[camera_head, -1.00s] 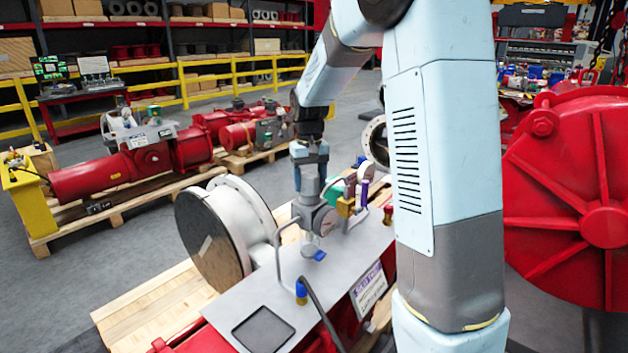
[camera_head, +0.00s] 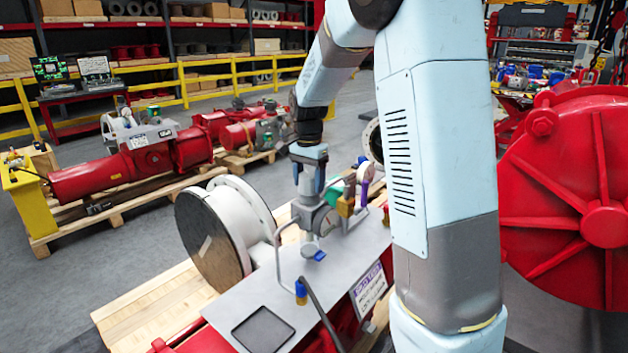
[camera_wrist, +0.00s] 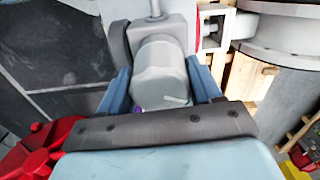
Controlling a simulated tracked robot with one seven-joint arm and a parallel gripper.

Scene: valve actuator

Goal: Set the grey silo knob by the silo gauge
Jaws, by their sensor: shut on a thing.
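My gripper (camera_head: 309,184) points down over the metal plate of the red valve unit. Its two blue fingers are shut on a grey rounded knob, which I take for the silo knob; it also shows in the wrist view (camera_wrist: 158,75) between the fingers. A round grey gauge (camera_head: 326,219) sits just below and right of the gripper in the head view. Its reading is too small to make out, and my gripper partly covers that area. A small blue handle (camera_head: 315,255) shows on the plate below.
The metal plate (camera_head: 282,290) carries a bent grey rail, a blue-capped fitting (camera_head: 301,290) and brass and purple fittings (camera_head: 346,205) close to the right of my gripper. A large flanged pipe (camera_head: 215,235) stands to the left. A big red wheel-like housing (camera_head: 565,200) is at the right.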

